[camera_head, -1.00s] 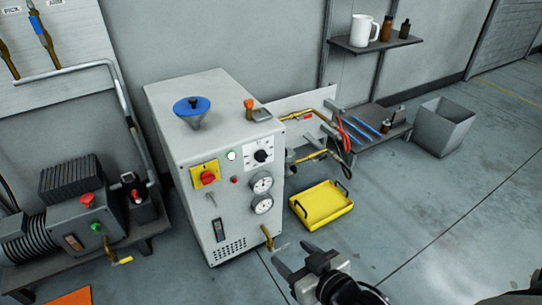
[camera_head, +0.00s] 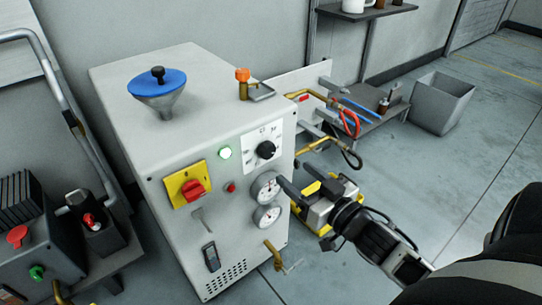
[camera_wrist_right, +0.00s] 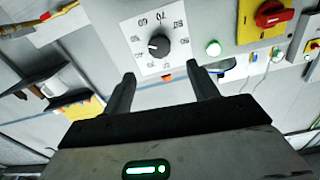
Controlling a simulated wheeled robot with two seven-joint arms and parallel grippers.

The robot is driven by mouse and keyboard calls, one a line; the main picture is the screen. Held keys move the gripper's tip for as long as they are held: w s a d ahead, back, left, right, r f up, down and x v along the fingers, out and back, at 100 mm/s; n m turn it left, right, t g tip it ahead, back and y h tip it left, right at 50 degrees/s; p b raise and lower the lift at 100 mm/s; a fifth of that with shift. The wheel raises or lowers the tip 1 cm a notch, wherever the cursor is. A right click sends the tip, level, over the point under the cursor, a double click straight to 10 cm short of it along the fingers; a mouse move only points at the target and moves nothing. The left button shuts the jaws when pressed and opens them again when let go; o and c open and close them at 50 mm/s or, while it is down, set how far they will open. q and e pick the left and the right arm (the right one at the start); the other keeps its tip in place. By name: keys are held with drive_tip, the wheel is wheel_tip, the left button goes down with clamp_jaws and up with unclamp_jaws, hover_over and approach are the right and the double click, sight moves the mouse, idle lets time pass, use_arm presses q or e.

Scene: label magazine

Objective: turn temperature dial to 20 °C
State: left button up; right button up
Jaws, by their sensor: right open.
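The temperature dial (camera_head: 266,150) is a black round knob on a white scale plate on the front panel of a white machine (camera_head: 130,75). In the right wrist view the dial (camera_wrist_right: 159,46) shows upside down, beyond and between my open fingers. My right gripper (camera_head: 300,190) is open and empty, in front of the panel's right side and below the dial, near the gauges. In the right wrist view my gripper (camera_wrist_right: 162,88) is apart from the knob. My left gripper is not in view.
Near the dial are a lit green lamp (camera_head: 225,153), a red rotary switch on a yellow plate (camera_head: 186,184), and two gauges (camera_head: 266,217). A brass tap (camera_head: 275,257) juts out low. A yellow tray (camera_head: 326,230) lies behind my right gripper. Open floor lies to the right.

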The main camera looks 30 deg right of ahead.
sight(270, 152)
drive_tip(key=w, duration=0.3)
drive_tip(key=w+b, duration=0.1)
drive_tip(key=w, duration=0.5)
drive_tip(key=shift+w+a+b, duration=0.3)
drive_tip(key=shift+w+a, duration=0.05)
drive_tip(key=shift+a, duration=0.05)
drive_tip(key=c, duration=1)
